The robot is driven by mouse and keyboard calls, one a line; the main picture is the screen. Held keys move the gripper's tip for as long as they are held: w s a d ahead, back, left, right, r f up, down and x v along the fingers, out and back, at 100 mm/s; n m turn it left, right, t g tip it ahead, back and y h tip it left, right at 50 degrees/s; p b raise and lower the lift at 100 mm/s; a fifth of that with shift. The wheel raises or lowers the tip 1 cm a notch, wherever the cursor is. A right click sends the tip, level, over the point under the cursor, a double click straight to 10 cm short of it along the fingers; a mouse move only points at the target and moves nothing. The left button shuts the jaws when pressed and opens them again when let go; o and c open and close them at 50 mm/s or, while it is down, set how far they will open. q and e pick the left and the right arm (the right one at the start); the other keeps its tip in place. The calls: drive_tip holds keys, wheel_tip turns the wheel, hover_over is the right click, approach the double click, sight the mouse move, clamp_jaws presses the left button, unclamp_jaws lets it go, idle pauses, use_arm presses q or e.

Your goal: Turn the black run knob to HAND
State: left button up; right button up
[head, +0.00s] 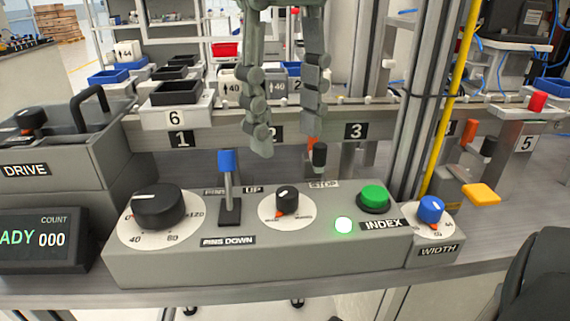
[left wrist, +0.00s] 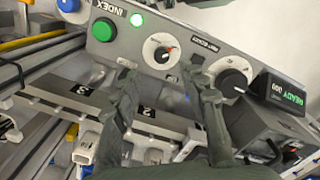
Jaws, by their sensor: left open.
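The small black run knob (head: 287,198) sits on a white round dial in the middle of the grey control panel. A pale mark shows on its top and a red-orange mark near its lower left edge. The dial's lettering is too small to read. The knob also shows in the left wrist view (left wrist: 162,54), ahead of and between the fingertips. My left gripper (head: 287,139) is open and empty, with its fingers pointing down above and behind the panel, apart from the knob. In the left wrist view my left gripper (left wrist: 164,80) has its two fingers spread wide. My right gripper is not in view.
A blue-topped lever (head: 227,165) and a large black dial knob (head: 158,205) stand left of the run knob.

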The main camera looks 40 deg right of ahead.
sight(288, 191)
use_arm(q)
wheel_tip(288, 191, down, 8)
drive_tip(key=shift+s+a+r, duration=0.1)
drive_tip(key=shift+s, duration=0.05)
idle(0.3)
drive_tip(key=shift+c, duration=0.2)
clamp_jaws()
